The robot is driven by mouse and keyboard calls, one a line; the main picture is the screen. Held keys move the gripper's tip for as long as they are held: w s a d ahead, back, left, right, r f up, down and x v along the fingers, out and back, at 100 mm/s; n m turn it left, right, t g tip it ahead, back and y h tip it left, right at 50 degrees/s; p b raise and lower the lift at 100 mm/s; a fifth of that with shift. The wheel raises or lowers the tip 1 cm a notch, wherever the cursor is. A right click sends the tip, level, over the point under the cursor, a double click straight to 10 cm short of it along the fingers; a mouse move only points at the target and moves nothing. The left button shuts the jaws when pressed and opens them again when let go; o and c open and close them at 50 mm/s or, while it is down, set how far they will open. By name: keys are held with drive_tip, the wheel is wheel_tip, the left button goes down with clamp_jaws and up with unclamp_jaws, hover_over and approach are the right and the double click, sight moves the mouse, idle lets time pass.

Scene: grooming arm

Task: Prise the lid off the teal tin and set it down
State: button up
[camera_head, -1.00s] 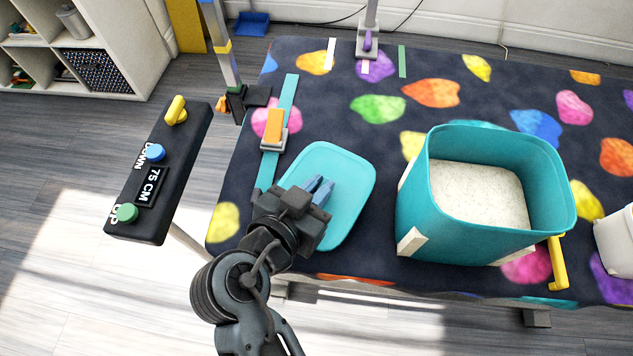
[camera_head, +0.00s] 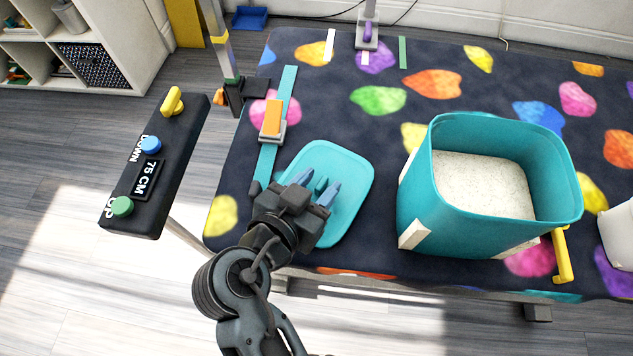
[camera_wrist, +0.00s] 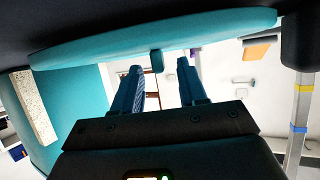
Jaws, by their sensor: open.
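The teal tin (camera_head: 415,195) stands open on the patterned table, with pale granular contents (camera_head: 482,185) showing inside. Its teal lid (camera_head: 345,200) lies flat on the table to the left of the tin, apart from it. My gripper (camera_head: 320,189) is over the lid with its fingers apart, and a small teal knob (camera_head: 321,185) on the lid shows between them. In the wrist view the lid (camera_wrist: 200,32) spans the top, and its knob (camera_wrist: 157,62) hangs between the open fingertips (camera_wrist: 160,68), not gripped. The tin (camera_wrist: 85,100) shows at the left there.
A control box (camera_head: 160,165) with coloured knobs and a "75 CM" label stands left of the table. A teal strap with an orange buckle (camera_head: 272,118) lies behind the lid. A white container (camera_head: 617,238) is at the right edge.

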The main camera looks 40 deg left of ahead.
drive_tip(key=shift+v, duration=3.9)
